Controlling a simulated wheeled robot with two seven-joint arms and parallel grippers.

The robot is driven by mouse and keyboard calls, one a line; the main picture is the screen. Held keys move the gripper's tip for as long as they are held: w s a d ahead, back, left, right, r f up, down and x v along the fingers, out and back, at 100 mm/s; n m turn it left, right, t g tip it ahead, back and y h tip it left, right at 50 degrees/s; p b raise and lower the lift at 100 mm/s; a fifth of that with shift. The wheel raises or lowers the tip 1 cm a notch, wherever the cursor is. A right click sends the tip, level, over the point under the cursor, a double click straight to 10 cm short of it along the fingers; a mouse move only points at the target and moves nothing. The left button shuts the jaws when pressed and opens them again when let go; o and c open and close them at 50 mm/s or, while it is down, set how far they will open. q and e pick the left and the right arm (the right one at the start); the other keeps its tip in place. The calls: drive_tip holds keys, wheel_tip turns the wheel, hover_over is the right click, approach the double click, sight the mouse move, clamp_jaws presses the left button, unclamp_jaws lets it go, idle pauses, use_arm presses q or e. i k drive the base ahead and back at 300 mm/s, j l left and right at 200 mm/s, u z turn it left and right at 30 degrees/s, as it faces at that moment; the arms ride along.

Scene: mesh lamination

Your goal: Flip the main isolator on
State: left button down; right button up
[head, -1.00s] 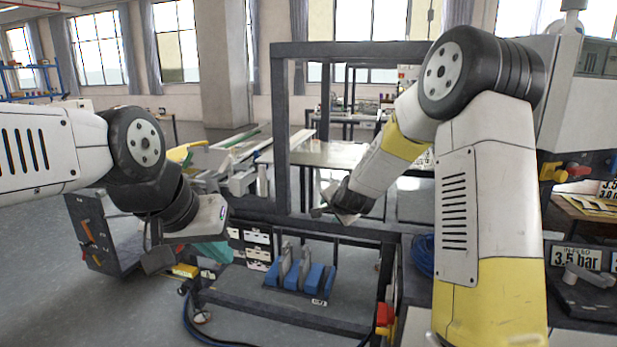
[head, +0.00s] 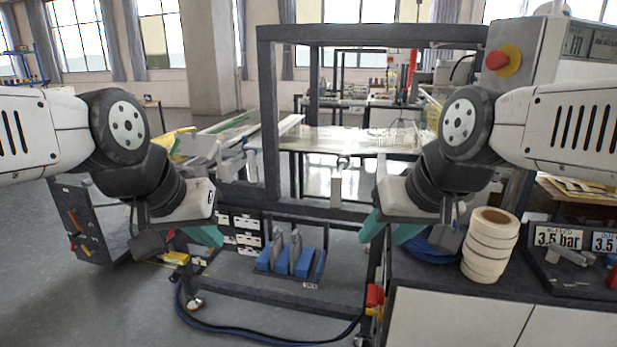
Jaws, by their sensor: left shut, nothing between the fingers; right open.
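A red-and-yellow switch (head: 375,297), which looks like the main isolator, sits low on the frame beside the white cabinet. It is seen edge-on, and I cannot tell its position. My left gripper (head: 206,236) has teal fingers that are shut and empty, to the left of the machine frame. My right gripper (head: 389,231) has its teal fingers spread apart and empty, above and slightly right of the switch. Neither gripper touches the switch.
A red mushroom button (head: 502,58) on yellow is on the grey box at upper right. A stack of cream rolls (head: 490,245) stands on the dark counter, right of my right gripper. The dark machine frame (head: 268,120) stands in the middle. A blue hose (head: 270,338) lies on the floor.

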sight(375, 294)
drive_tip(key=i+j+z, duration=0.15)
drive_tip(key=z, duration=0.2)
drive_tip(key=i+j+z, duration=0.15)
drive_tip(key=z, duration=0.2)
drive_tip(key=i+j+z, duration=0.1)
drive_tip(key=z, duration=0.2)
drive_tip(key=i+j+u, duration=0.2)
drive_tip(key=j+u, duration=0.2)
